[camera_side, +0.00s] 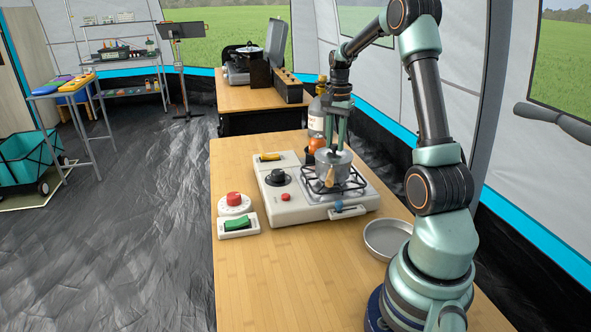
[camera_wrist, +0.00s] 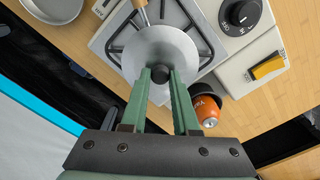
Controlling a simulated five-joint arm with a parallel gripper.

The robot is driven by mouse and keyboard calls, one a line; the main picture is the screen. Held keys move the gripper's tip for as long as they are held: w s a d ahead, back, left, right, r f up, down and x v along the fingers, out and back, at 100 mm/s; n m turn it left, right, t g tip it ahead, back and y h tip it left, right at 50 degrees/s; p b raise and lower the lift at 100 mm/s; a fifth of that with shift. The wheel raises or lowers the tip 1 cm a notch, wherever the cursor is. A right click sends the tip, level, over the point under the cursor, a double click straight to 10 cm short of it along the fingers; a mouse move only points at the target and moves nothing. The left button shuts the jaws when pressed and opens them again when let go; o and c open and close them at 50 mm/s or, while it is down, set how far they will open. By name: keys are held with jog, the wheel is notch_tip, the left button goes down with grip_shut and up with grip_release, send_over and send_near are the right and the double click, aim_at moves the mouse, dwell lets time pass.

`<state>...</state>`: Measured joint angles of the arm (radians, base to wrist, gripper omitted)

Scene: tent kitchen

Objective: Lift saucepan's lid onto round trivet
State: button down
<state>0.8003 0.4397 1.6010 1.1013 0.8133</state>
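The saucepan (camera_side: 337,176), small and grey with a wooden handle (camera_side: 330,177), stands on the stove's wire grate. Its round metal lid (camera_wrist: 150,50) covers it in the wrist view and has a dark knob (camera_wrist: 161,76). In the side view I see no clear gap between lid and pan. My gripper (camera_wrist: 166,72) is right above the lid, with its green fingertips on either side of the knob. Whether they press on the knob cannot be told. A round, shallow grey metal piece with a rim, perhaps the trivet (camera_side: 388,238), lies on the table right of the stove.
The white stove (camera_side: 300,208) has a black dial (camera_side: 278,177). An orange can (camera_wrist: 207,110) and a bottle (camera_side: 317,112) stand close behind the pan. The front tabletop (camera_side: 290,285) is clear.

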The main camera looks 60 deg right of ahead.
aim_at(335, 145)
jog(key=shift+r, duration=0.15)
notch_tip(335, 145, up, 19)
jog(key=w+a+f+n, duration=0.1)
jog(key=w+a+f, duration=0.15)
jog(key=a, duration=0.55)
jog(key=w+a+f+n, duration=0.1)
jog(key=w+a, duration=0.2)
jog(key=a, duration=0.5)
jog(key=s+a+f+n, duration=0.2)
jog(key=a+f, duration=0.1)
jog(key=a, duration=0.6)
jog(key=s+a+f+n, duration=0.1)
jog(key=s+a+f, duration=0.25)
jog(key=a, duration=0.55)
jog(key=shift+w+f, duration=0.2)
jog(key=shift+f, duration=4.95)
jog(key=shift+w+f, duration=0.2)
jog(key=shift+f, duration=4.95)
jog(key=shift+f, duration=0.1)
